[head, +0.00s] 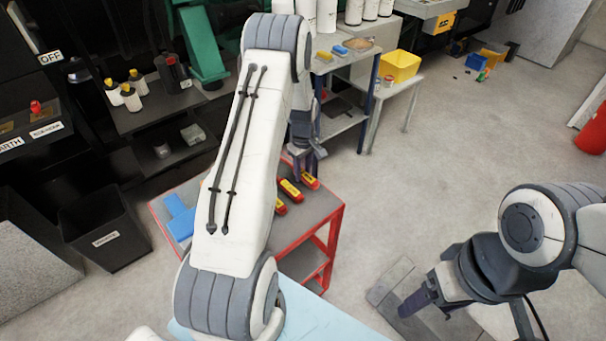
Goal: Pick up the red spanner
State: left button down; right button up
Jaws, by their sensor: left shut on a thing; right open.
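My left gripper (306,160) is over the far edge of the red-framed cart (325,215), partly behind my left arm. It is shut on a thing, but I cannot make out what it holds. Several red pieces with yellow labels (290,190) lie on the cart top just below and in front of it. One lies close under the fingers, and my arm partly covers others. I cannot tell any of them for certain as the red spanner. My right gripper (428,280) is open and empty over the floor at the lower right, well away from the cart.
A blue object (179,217) lies on the cart's left side. A black bin (105,232) stands to the left. Behind the cart are a shelf unit (340,120) and a yellow bin (399,66) on a small table. The floor right of the cart is mostly clear.

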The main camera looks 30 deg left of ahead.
pick_arm(q)
notch_tip(320, 180, up, 3)
jog(key=shift+w+f+b, duration=0.1)
jog(key=shift+b, duration=0.25)
jog(key=s+d+r+b, duration=0.2)
jog(key=s+d+r, duration=0.2)
jog(key=d+r, duration=0.3)
jog(key=d, duration=0.4)
jog(key=shift+s, duration=0.15)
jog(key=shift+r, duration=0.1)
dwell(1.0)
